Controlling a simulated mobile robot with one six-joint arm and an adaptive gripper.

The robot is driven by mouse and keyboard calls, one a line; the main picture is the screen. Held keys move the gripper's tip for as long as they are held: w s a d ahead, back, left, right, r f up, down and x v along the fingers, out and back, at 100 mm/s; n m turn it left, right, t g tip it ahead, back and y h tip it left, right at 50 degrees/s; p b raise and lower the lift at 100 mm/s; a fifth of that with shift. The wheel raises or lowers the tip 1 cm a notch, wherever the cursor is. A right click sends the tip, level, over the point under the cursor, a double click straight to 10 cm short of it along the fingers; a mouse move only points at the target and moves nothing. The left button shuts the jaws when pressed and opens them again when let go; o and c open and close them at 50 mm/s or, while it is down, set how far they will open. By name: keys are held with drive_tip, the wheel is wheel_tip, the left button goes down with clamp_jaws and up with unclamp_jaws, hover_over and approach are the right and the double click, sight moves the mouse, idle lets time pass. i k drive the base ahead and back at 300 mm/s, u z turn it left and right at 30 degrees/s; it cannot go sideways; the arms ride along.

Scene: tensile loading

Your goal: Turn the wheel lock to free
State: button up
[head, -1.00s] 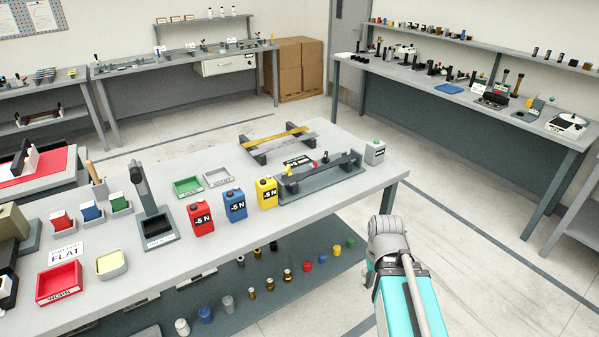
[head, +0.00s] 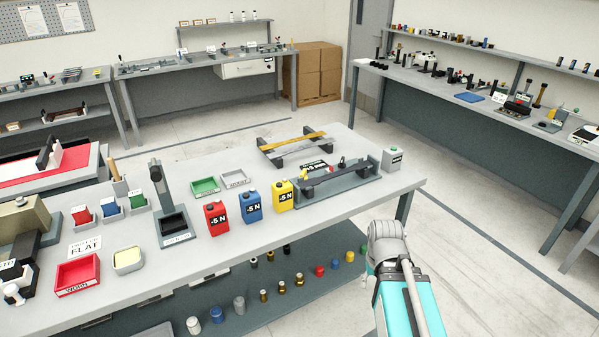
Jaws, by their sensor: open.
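I cannot pick out the wheel lock with certainty in the head view. A grey bench fixture (head: 350,191) with a dark bar stands at the right end of the near table, with small red and yellow parts on or beside it. At the far left edge, a dark device with a white knob (head: 14,293) is partly cut off by the frame. My teal and grey arm shows at the lower right, in front of the table. My gripper is not in view.
The near table (head: 335,222) holds red, blue and yellow "-5 N" cans (head: 249,206), a red tray (head: 77,275) and an upright stand (head: 165,205). Several small weights stand on its lower shelf. More benches line the walls. Floor right of the table is clear.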

sight(304, 173)
drive_tip(key=i, duration=0.9)
drive_tip(key=z, duration=0.05)
